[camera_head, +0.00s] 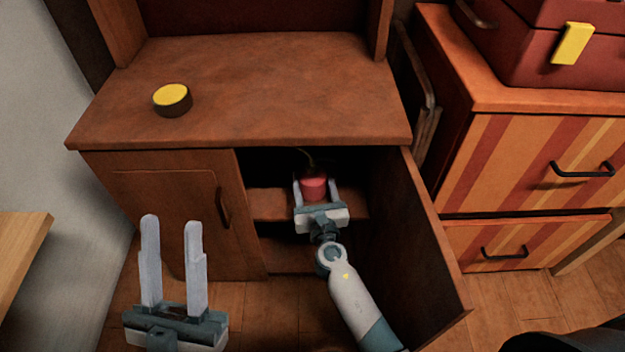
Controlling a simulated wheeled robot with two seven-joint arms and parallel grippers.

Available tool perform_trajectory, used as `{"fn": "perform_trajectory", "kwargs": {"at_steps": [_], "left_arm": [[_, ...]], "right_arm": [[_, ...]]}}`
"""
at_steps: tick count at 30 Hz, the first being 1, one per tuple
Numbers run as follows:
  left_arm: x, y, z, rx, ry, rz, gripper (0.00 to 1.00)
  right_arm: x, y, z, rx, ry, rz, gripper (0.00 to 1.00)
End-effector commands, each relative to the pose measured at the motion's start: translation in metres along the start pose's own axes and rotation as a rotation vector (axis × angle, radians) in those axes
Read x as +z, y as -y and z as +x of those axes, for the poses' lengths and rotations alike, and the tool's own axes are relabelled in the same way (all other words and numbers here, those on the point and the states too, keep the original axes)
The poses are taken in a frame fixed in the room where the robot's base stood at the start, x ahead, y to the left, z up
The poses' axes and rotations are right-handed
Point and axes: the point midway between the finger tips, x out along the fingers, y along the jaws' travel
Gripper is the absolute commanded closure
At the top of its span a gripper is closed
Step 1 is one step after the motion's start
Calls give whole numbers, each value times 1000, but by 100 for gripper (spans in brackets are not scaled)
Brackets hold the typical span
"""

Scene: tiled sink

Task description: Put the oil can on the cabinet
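The oil can (313,188) is red with a thin dark spout. It sits inside the open right compartment of the cabinet (250,105), at the height of the inner shelf. My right gripper (316,185) reaches into the compartment with one finger on each side of the can. Its fingers look close to the can's sides, but I cannot tell if they press on it. The can's base is hidden by the gripper. My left gripper (172,225) is open and empty, in front of the cabinet's closed left door (170,205), fingers pointing up.
A round dark tin with a yellow top (172,98) stands on the left of the cabinet top; the rest of the top is clear. The cabinet's open right door (415,240) stands right of my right arm. A striped drawer unit (540,165) bears a red toolbox (540,45).

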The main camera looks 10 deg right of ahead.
Motion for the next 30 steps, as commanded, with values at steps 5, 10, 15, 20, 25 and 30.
{"fn": "perform_trajectory", "kwargs": {"at_steps": [5, 10, 15, 20, 25, 30], "left_arm": [[-4, 2, 3, 2, -28, 6, 63], [-4, 2, 3, 3, -30, 7, 63], [-3, 2, 3, 2, -25, 6, 63], [-2, 2, 4, 2, -12, 5, 63], [2, -2, -1, -3, 20, -5, 63], [4, -4, -3, -4, 39, -11, 63]], "right_arm": [[-2, 0, 0, 0, 0, 0, 34], [-2, 0, 0, 0, 0, 0, 22], [-2, 0, 0, 0, 0, 0, 22], [1, 0, 0, 0, 0, 0, 22], [-1, 0, -16, 0, -2, 0, 22], [-1, 0, -43, 1, -2, 0, 22]]}}
